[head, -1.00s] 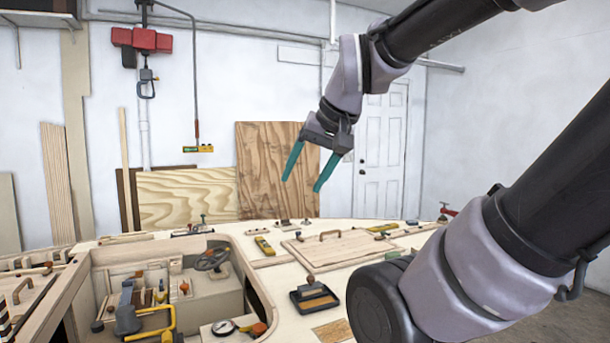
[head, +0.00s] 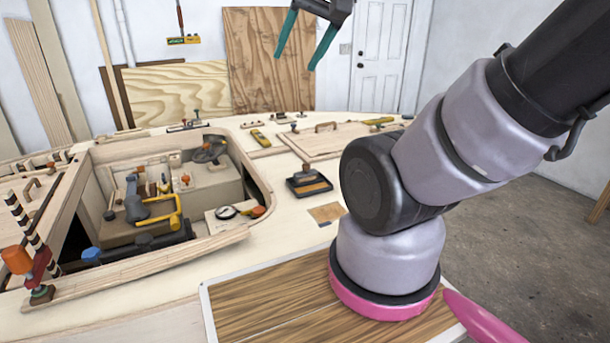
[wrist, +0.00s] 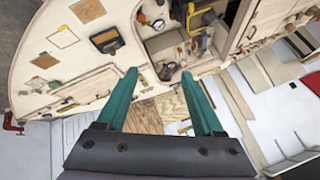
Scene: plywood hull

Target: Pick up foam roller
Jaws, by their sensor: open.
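I cannot make out the foam roller for certain. A black tray (head: 293,188) on the pale deck holds a tan piece (head: 312,186) with a brown knob, which may be it. The tray also shows at the upper left in the wrist view (wrist: 101,47). My gripper (head: 296,60) has two teal fingers, spread apart with nothing between them. It is high above the far side of the deck, well away from the tray. In the wrist view my gripper (wrist: 159,76) is also empty.
A cockpit opening with a steering wheel (head: 209,152), a yellow-handled tool (head: 168,212) and a round gauge (head: 226,212) lies left of the tray. A wooden hatch (head: 325,141) with a handle is behind. An orange-topped piece (head: 16,260) stands at the left. Plywood sheets (head: 268,62) lean on the wall.

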